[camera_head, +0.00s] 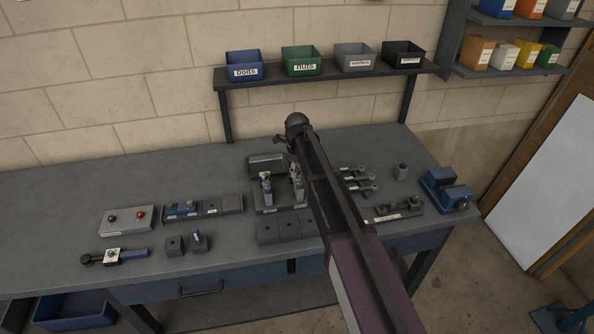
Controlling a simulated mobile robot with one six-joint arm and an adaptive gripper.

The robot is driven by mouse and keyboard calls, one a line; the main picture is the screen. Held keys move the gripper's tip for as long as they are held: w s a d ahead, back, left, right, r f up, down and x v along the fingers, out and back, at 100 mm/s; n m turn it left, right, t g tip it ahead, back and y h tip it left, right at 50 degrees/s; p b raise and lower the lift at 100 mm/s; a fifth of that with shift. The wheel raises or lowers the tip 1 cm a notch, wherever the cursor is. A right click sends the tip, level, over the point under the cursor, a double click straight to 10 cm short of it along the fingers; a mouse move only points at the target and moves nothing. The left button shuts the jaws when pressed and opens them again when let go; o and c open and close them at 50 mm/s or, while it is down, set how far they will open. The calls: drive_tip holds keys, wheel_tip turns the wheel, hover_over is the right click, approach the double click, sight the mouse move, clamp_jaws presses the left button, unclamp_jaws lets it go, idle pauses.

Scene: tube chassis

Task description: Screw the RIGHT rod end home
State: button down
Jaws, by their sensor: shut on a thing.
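A dark fixture (283,200) stands on the bench near the middle, with small labels on its front edge. Two small upright pieces stand on it side by side: the left one (266,187) is in clear view, the right one (299,190) is right beside my arm. My gripper (293,170) points down over the right piece, small and partly covered by my arm. It is shut on the right rod end at the top of that piece. The rod end is mostly hidden, and its thread and seating cannot be made out.
Several labelled rod-like parts (357,180) lie right of my arm, with a green-marked tray (395,210) and a blue vise (447,190) beyond. A button box (126,219), a tool (115,256) and grey blocks (285,229) lie left and in front.

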drive_tip(key=shift+m, duration=1.8)
drive_tip(key=c, duration=0.6)
unclamp_jaws()
drive_tip(key=shift+r+p, duration=1.5)
drive_tip(key=shift+p, duration=0.05)
